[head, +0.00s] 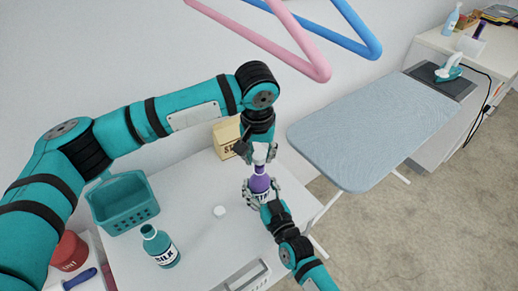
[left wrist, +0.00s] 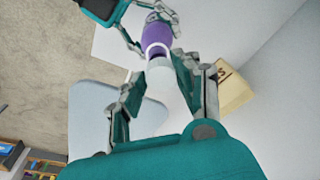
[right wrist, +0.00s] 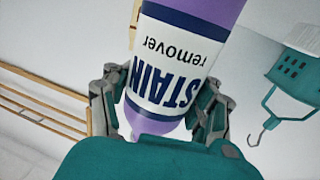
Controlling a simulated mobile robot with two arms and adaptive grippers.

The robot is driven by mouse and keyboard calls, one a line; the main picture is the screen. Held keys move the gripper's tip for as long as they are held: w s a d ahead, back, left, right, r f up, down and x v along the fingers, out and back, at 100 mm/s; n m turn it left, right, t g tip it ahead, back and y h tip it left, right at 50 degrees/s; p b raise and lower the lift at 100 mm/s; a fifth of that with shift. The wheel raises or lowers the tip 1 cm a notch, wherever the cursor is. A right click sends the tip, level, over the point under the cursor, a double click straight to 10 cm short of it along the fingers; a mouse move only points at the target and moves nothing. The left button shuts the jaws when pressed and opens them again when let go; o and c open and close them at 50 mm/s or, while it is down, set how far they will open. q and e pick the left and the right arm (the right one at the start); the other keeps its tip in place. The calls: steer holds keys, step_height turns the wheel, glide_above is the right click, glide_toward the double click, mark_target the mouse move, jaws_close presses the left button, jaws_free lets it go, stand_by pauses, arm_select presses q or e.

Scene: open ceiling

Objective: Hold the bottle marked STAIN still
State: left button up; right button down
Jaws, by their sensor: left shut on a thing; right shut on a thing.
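The purple bottle (head: 260,184) is upright above the white table. Its label (right wrist: 172,62) reads "STAIN remover", upside down in the right wrist view. My right gripper (head: 262,195) is shut around the bottle's labelled body. My left gripper (head: 259,152) is above, with its fingers on either side of the white cap (left wrist: 159,76), shut on it at the bottle's top. The bottle's purple shoulder (left wrist: 157,34) shows beyond the cap in the left wrist view. I cannot tell whether the cap is seated on the neck or lifted slightly.
A teal basket (head: 124,205) and a yellow box (head: 227,136) are behind. The ironing board (head: 365,140) is to the right. Pink (head: 290,35) and blue hangers hang above.

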mark_target(259, 187)
stand_by(0.4)
arm_select(q)
steer(key=shift+s+f, duration=0.15)
steer(key=shift+f, duration=0.7)
steer(key=shift+f, duration=0.6)
